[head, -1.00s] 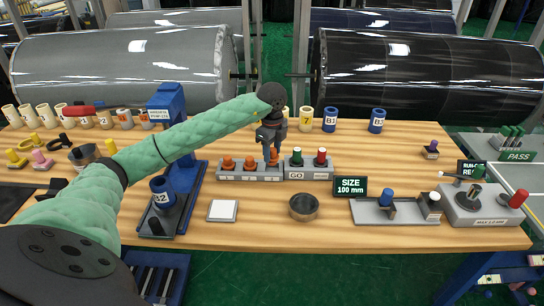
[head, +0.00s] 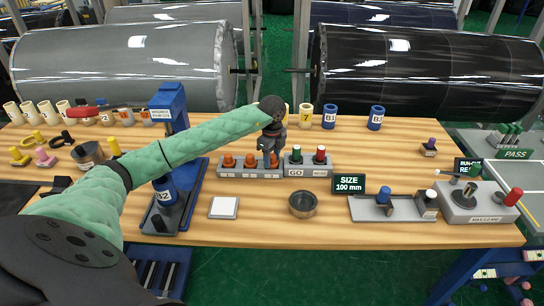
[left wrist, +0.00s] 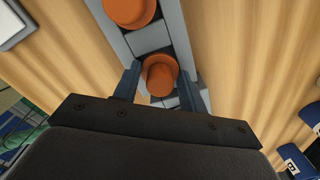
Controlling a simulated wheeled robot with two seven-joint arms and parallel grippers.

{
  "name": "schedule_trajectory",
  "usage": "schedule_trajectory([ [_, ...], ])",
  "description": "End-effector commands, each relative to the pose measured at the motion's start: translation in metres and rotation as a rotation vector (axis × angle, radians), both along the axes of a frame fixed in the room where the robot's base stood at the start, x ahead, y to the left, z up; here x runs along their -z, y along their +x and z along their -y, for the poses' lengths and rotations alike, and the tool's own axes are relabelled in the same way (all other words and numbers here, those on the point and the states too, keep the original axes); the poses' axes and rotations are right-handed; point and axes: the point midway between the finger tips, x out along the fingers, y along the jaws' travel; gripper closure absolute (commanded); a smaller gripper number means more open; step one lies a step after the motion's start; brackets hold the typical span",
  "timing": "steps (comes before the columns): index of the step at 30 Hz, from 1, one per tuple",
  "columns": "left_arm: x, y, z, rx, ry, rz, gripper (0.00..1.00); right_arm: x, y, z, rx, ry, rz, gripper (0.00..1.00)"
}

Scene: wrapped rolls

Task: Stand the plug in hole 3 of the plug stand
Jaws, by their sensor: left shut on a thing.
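The plug stand (head: 232,173) is a long grey block near the middle of the table, with orange plugs along it. Two orange plugs (head: 229,160) stand upright in its left part. My left gripper (head: 270,150) points down over the right part of the stand, shut on another orange plug (head: 274,161). In the left wrist view this plug (left wrist: 160,78) sits between the two fingers, over the grey stand and slightly tilted in the picture. A neighbouring plug (left wrist: 128,12) shows ahead of it. The held plug's lower end is hidden, so its depth in the hole cannot be told.
A GO block (head: 307,170) with a green and a red plug adjoins the stand's right end. The SIZE sign (head: 349,184), a dark round cup (head: 303,204) and a white square pad (head: 224,207) stand nearer.

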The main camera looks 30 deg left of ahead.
Motion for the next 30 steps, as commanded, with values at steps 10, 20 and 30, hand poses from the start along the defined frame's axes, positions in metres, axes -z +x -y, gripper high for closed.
schedule_trajectory([
  [10, 0.002, 0.0, 0.0, 0.0, 0.0, 0.0, 0.81, -0.005, 0.003, -0.001, 0.0, 0.001, 0.002, 0.51],
  [20, 0.002, 0.0, 0.0, 0.0, 0.0, 0.0, 0.36, -0.007, 0.003, -0.003, 0.001, 0.003, -0.001, 0.51],
  [30, -0.008, 0.0, 0.0, 0.0, 0.0, 0.001, 0.36, -0.001, 0.001, 0.0, 0.0, 0.001, 0.008, 0.51],
])
